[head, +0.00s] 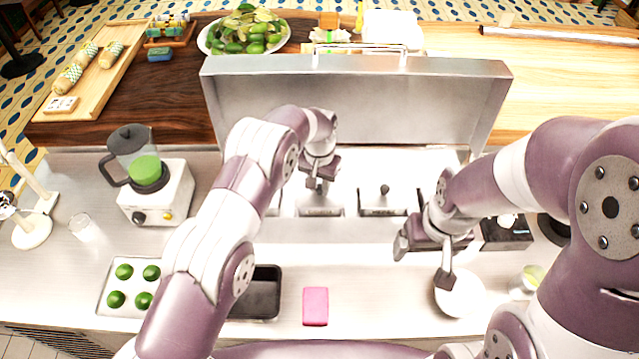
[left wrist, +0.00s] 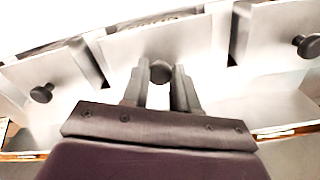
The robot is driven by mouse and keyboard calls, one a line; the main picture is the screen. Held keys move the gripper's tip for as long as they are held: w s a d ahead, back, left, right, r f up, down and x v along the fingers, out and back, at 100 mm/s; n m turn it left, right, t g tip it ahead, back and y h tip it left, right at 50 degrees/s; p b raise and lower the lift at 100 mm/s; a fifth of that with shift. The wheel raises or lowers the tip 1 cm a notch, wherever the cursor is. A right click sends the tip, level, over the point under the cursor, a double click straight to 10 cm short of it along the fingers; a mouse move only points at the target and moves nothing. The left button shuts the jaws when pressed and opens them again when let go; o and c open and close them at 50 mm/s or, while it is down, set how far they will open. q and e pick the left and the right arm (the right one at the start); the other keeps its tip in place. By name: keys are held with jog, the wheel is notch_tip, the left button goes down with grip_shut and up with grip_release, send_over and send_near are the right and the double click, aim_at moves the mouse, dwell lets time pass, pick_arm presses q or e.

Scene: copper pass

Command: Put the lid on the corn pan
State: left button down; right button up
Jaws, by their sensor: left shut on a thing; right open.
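My left gripper (head: 319,182) is shut on the dark knob (left wrist: 160,71) of a steel lid (head: 321,207). The same lid shows in the left wrist view (left wrist: 200,45), where both fingers flank its knob. This lid lies in the row of the steel counter unit, and I cannot tell whether it is raised. Another knobbed lid (head: 375,204) is to its right, and a third (left wrist: 45,75) shows at the left of the left wrist view. I cannot make out corn or which pan is the corn pan. My right gripper (head: 424,262) is open and empty above the counter.
A raised steel cover (head: 355,100) stands behind the lids. A blender (head: 155,190), a tray with green fruit (head: 104,300), a black tray (head: 262,295), a pink block (head: 315,306) and a white bowl (head: 461,296) are on the counter.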

pick_arm(q)
jog(key=shift+c, duration=1.5)
grip_release()
jog(key=shift+r+p, duration=1.7)
jog(key=shift+r, duration=1.85)
grip_shut()
jog(key=shift+f, duration=0.25)
